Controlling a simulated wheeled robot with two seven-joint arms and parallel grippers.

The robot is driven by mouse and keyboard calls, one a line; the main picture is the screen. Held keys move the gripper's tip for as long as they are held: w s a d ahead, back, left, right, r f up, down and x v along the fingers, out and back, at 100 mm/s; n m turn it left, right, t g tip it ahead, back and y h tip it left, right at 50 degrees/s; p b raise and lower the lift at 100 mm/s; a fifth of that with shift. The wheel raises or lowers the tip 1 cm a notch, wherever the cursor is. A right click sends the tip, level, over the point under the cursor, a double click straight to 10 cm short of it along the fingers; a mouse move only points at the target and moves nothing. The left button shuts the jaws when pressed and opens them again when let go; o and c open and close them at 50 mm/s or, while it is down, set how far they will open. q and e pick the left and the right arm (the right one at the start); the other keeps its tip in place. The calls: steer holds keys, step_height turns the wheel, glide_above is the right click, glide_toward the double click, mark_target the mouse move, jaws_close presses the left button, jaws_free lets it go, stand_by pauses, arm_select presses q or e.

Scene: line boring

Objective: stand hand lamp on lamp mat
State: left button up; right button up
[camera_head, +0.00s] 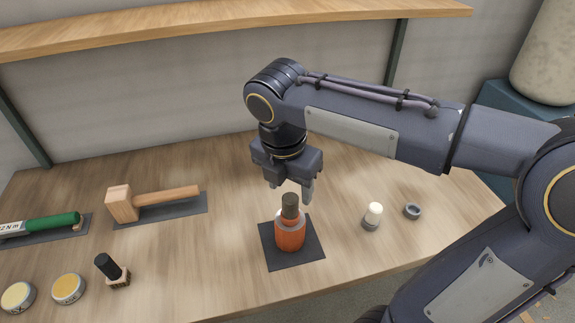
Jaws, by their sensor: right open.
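The hand lamp seems to be the orange bottle-shaped thing (290,234) with a pale collar and a dark top. It stands upright on a dark square mat (279,262), which I take for the lamp mat. My right gripper (291,194) is open and points down just above the lamp's dark top. From this view I cannot tell whether its fingers are around the top or behind it. Nothing is seen between the fingers apart from that. My left gripper is not in view.
A wooden mallet (122,204) and a green-handled tool (52,222) lie on dark mats at left. Two round tins (68,289) and a small brush (112,270) stand at front left. A white-topped piece (373,216) and a grey ring (412,211) stand at right. A shelf (200,25) hangs behind.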

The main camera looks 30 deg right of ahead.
steer(key=r, duration=0.5)
steer(key=shift+s+a+r, duration=0.1)
steer(key=shift+s+a, duration=0.1)
steer(key=shift+a, duration=0.15)
steer(key=shift+s+m, duration=0.15)
steer(key=shift+m, duration=0.15)
steer(key=s+f+m+t+y, duration=0.2)
steer(key=s+f+m, duration=0.3)
steer(key=m, duration=0.7)
steer(key=s+f+m+t+y, duration=0.2)
steer(key=s+f+m, duration=0.3)
steer(key=m, duration=0.8)
step_height(320, 180, down, 2)
steer(key=shift+s+f+t+y, duration=0.15)
steer(key=shift+s+t+y, duration=0.2)
steer(key=shift+y, duration=0.35)
